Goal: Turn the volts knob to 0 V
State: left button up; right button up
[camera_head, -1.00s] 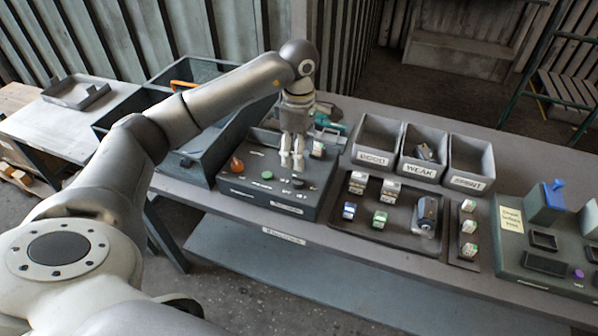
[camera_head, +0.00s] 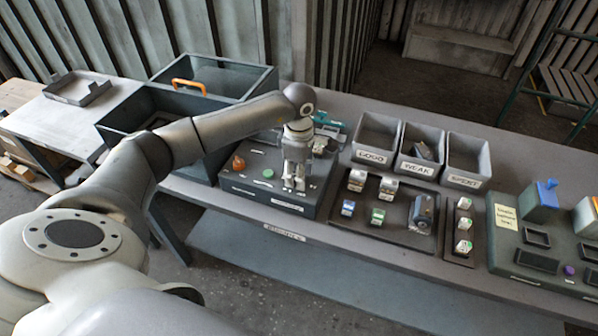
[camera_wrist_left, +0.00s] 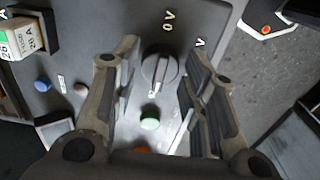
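The volts knob (camera_wrist_left: 160,72) is a round dark grey dial with a raised grip bar, seen in the left wrist view. A white mark shows at its lower end, on the side away from the printed "0 V" label (camera_wrist_left: 169,21). My left gripper (camera_wrist_left: 160,88) is open, with one finger on each side of the knob and visible gaps between. In the head view the left gripper (camera_head: 293,184) points down over the dark control box (camera_head: 245,187) and hides the knob. My right gripper is not in view.
A pale green button (camera_wrist_left: 150,122) and a blue button (camera_wrist_left: 42,84) are near the knob. An orange knob (camera_head: 238,163) is on the box's left. A dark parts tray (camera_head: 400,238) and labelled bins (camera_head: 416,168) stand to the right.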

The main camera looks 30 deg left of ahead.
pick_arm(q)
jog(key=c, duration=0.6)
